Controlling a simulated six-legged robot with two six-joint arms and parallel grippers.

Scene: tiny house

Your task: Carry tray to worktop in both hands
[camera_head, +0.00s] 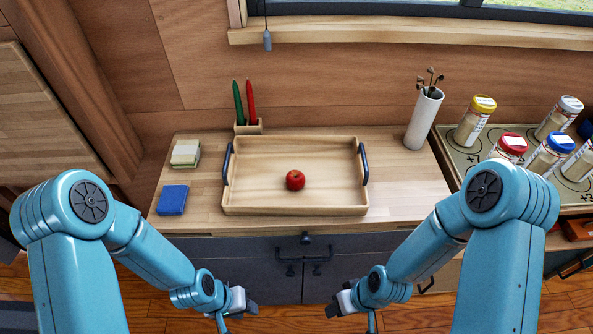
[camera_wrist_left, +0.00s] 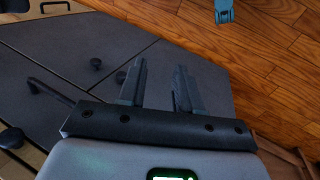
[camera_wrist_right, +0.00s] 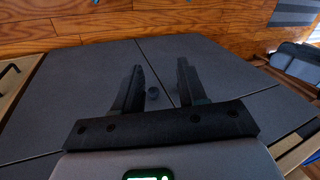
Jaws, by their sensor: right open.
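The wooden tray (camera_head: 330,193) lies flat on the worktop (camera_head: 405,188), with a dark handle on its left end (camera_head: 227,164) and another on its right end (camera_head: 364,164). A red apple (camera_head: 295,180) rests inside it, near the middle. My left gripper (camera_head: 250,306) is in front of the cabinet, below the worktop edge, left of centre. In the left wrist view its fingers (camera_wrist_left: 160,82) are apart with nothing between them. My right gripper (camera_head: 333,308) is at a like height, right of centre. In the right wrist view its fingers (camera_wrist_right: 160,85) are apart and empty.
A blue box (camera_head: 172,200) and a pale sponge-like block (camera_head: 186,153) lie left of the tray. A holder with a green and a red item (camera_head: 248,126) stands behind it. A white vase (camera_head: 424,118) is back right. Lidded jars (camera_head: 474,122) stand on the hob at right.

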